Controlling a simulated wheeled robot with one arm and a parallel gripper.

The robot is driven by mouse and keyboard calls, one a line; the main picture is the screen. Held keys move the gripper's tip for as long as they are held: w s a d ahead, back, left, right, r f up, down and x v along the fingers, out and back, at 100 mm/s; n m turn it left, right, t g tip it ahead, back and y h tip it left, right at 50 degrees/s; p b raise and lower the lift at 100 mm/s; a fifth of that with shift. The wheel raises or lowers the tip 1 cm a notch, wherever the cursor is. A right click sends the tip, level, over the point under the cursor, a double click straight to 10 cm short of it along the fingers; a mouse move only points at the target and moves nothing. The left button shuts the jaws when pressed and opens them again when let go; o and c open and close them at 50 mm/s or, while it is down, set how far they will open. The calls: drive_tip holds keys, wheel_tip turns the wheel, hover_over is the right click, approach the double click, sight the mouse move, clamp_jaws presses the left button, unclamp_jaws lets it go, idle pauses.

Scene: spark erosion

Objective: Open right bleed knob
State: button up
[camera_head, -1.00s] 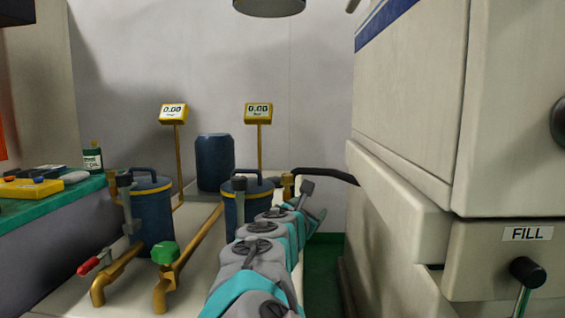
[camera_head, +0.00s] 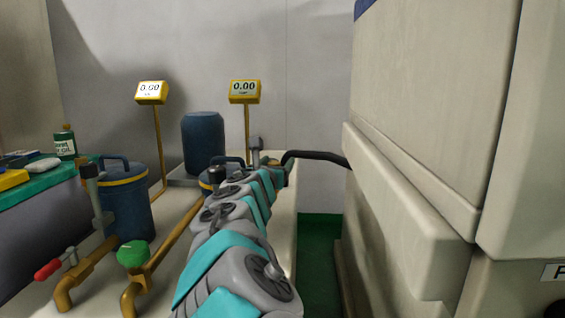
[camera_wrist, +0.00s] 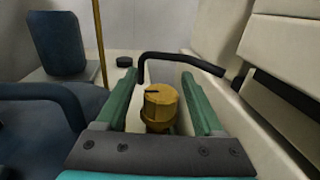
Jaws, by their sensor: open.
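In the wrist view a yellow-brass knob (camera_wrist: 161,104) with a dark slot line on its top stands between the two green fingers of my gripper (camera_wrist: 160,95). The fingers are open, one on each side of the knob, with a visible gap at each side. In the head view my arm reaches forward over the bench and hides the knob and most of the right filter canister (camera_head: 205,183). The left blue canister (camera_head: 128,205) with a yellow band stands to the left of my arm.
A black hose (camera_head: 318,156) runs from behind my gripper to the large beige machine (camera_head: 420,130) at right. A blue drum (camera_head: 203,142) stands behind. A green-handled valve (camera_head: 133,254) and red-handled valve (camera_head: 50,268) are near front left. Yellow displays (camera_head: 244,92) stand on posts.

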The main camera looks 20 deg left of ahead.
drive_tip(key=shift+w, duration=0.25)
clamp_jaws()
idle(0.4)
